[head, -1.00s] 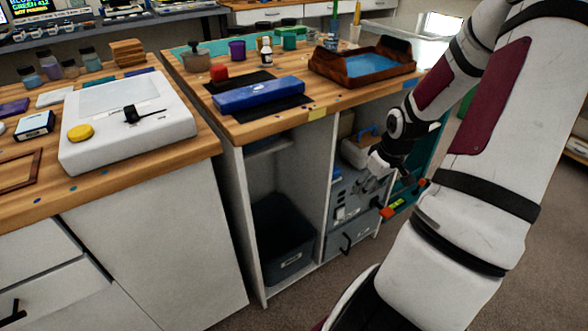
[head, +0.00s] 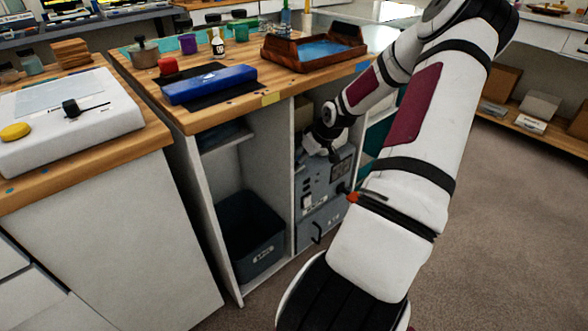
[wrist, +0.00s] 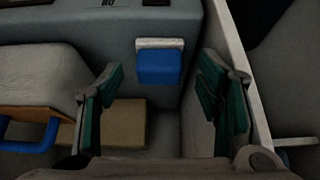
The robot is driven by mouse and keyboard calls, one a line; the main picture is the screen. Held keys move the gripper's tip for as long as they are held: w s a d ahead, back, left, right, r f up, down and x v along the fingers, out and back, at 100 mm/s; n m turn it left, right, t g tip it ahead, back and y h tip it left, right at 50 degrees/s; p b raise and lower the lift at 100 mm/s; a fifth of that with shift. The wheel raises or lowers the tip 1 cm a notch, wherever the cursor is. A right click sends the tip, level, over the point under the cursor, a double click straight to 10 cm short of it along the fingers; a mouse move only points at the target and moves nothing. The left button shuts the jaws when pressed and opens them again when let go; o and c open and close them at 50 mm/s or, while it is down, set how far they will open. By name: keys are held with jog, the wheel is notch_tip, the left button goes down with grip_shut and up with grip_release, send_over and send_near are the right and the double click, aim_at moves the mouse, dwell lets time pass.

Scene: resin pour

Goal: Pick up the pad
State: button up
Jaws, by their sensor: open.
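A small blue block with a pale strip along its upper edge, which looks like the pad (wrist: 159,66), shows in the wrist view against a grey surface. My gripper (wrist: 161,72) is open, with one dark green finger pad on each side of the block in the picture. Nothing is held between the fingers, and I cannot tell the remaining distance to the block. In the head view my gripper (head: 334,154) is at the cabinet's right opening, in front of a grey machine (head: 325,185). I cannot make out the pad in the head view.
A tan block (wrist: 124,124) and a blue handle (wrist: 34,139) lie at lower left in the wrist view. A pale partition edge (wrist: 242,75) runs close by the right finger. A dark bin (head: 252,232) stands in the left compartment, below the wooden countertop (head: 225,110).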

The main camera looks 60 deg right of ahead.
jog(key=shift+w+d, duration=0.15)
jog(key=shift+w, duration=0.4)
jog(key=shift+w+d, duration=0.15)
jog(key=shift+w, duration=0.4)
jog(key=b+x, duration=0.3)
jog(key=x, duration=0.2)
jog(key=shift+f, duration=0.1)
jog(key=c, duration=0.9)
